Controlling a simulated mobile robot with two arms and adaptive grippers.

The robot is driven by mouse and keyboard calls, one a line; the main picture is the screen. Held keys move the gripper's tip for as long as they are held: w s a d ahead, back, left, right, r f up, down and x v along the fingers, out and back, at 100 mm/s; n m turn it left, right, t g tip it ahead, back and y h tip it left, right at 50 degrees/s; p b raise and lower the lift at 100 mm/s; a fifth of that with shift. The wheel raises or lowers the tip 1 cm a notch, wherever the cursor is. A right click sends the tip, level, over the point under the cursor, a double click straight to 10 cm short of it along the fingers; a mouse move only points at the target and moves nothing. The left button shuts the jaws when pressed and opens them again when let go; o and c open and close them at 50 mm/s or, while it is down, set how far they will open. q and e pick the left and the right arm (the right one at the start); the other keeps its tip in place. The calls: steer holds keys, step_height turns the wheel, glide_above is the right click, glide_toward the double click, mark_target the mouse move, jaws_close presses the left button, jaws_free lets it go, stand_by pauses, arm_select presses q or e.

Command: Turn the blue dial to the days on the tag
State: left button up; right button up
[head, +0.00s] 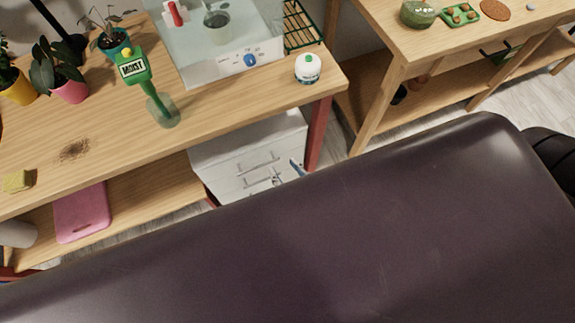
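The blue dial (250,60) sits on the front face of a white box (222,72) with a clear upper part, on the wooden table. Small marks stand around the dial, too small to read. I cannot make out a tag with days. A large dark arm link of mine covers the lower half of the head view. A black part of mine shows at the right edge; its fingers cannot be made out. My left gripper is not in view.
A white round bottle (307,69) stands near the table's right corner, and a green rack (301,27) behind it. Potted plants (69,87) stand at the left, with spilled soil (74,150) and a yellow sponge (16,181) in front. The table front below the dial is clear.

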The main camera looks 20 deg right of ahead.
steer(key=shift+s+f+g, duration=0.15)
steer(key=shift+f, duration=0.5)
steer(key=shift+s+f+g, duration=0.15)
steer(key=shift+f, duration=0.5)
steer(key=shift+a, duration=0.1)
steer(key=s+d+f+n+g, duration=0.1)
steer(key=s+f+g, duration=0.3)
steer(key=f, duration=0.6)
steer(key=s+d+f+n+g, duration=0.1)
steer(key=s+d+f+g, duration=0.1)
steer(key=s+f, duration=0.6)
steer(key=s+d+f+g+h, duration=0.2)
steer(key=s+d+f+g, duration=0.4)
steer(key=s+f, duration=0.8)
steer(key=d, duration=0.2)
steer(key=shift+s+d+g+h, duration=0.15)
steer(key=shift+d+g+h, duration=0.15)
steer(key=shift+d, duration=0.1)
